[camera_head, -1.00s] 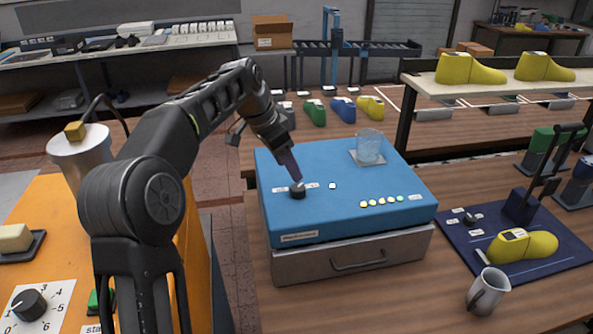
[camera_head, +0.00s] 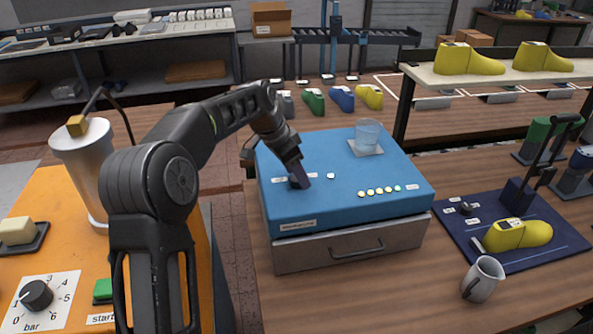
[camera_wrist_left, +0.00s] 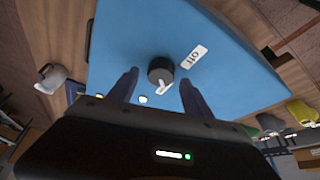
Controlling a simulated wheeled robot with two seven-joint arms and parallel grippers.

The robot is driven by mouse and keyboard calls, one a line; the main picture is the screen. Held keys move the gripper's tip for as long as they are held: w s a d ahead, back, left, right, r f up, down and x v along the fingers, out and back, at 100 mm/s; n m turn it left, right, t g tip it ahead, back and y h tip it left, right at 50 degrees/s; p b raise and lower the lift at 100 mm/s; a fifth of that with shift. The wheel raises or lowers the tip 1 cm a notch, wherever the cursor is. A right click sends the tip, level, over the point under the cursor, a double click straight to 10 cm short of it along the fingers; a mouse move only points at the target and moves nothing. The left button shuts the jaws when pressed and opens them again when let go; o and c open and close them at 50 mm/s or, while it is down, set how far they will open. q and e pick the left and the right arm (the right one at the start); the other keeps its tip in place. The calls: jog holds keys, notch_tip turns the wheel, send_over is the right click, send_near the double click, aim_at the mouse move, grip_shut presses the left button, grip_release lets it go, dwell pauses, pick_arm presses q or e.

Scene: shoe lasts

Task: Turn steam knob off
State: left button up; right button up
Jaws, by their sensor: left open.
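A small black knob (camera_head: 294,182) sits on top of the blue box (camera_head: 345,155), between two white labels. In the left wrist view the knob (camera_wrist_left: 160,68) has a white pointer mark on its lower side, and a white label (camera_wrist_left: 194,56) lies to its upper right. My left gripper (camera_head: 303,180) is open, pointing down, and its finger partly hides the knob in the head view. In the wrist view its two fingers (camera_wrist_left: 159,78) stand apart on either side of the knob; I cannot tell whether they touch it. My right gripper is not in view.
A glass (camera_head: 367,138) stands at the box's back right, and a row of small lights (camera_head: 380,191) near its front right. A metal drawer (camera_head: 350,248) is below. A mug (camera_head: 482,279) and a navy mat (camera_head: 470,235) are to the right. Another dial (camera_head: 36,295) is at lower left.

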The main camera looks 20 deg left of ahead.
pick_arm(q)
jog(key=shift+w+f, duration=0.15)
jog(key=shift+f, duration=0.15)
jog(key=shift+c, duration=0.6)
grip_shut()
